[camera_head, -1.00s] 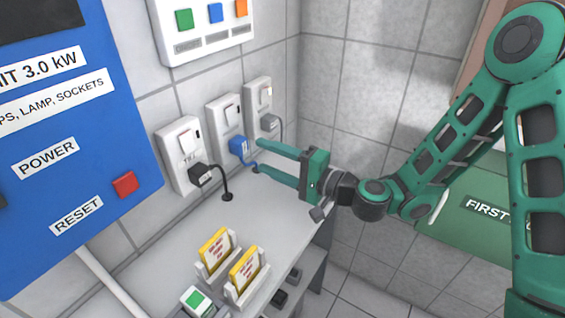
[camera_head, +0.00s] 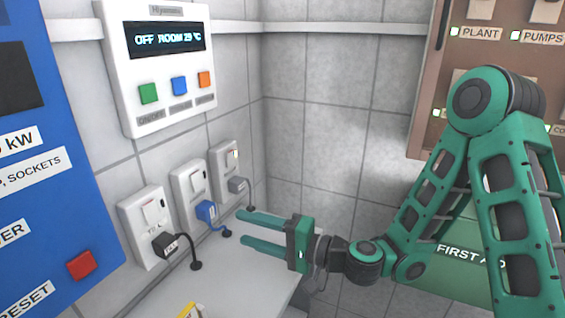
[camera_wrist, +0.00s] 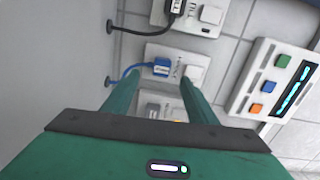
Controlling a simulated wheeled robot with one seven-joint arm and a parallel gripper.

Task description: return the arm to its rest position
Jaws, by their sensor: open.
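My gripper (camera_head: 262,232) is green, with its two long fingers apart and nothing between them. It points left toward the wall sockets and hangs over the white worktop (camera_head: 232,274). In the wrist view my gripper (camera_wrist: 160,95) faces the socket with the blue plug (camera_wrist: 161,67). The blue plug also shows in the head view (camera_head: 206,211), seated in the middle socket. The fingertips appear apart from the plugs; the exact distance is hard to tell.
A black plug (camera_head: 165,244) and a grey plug (camera_head: 238,185) sit in the neighbouring sockets. A white control panel (camera_head: 165,95) hangs above. A blue panel (camera_head: 60,200) is at left, a brown cabinet (camera_head: 425,110) at right, and a green first-aid box (camera_head: 458,275) below it.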

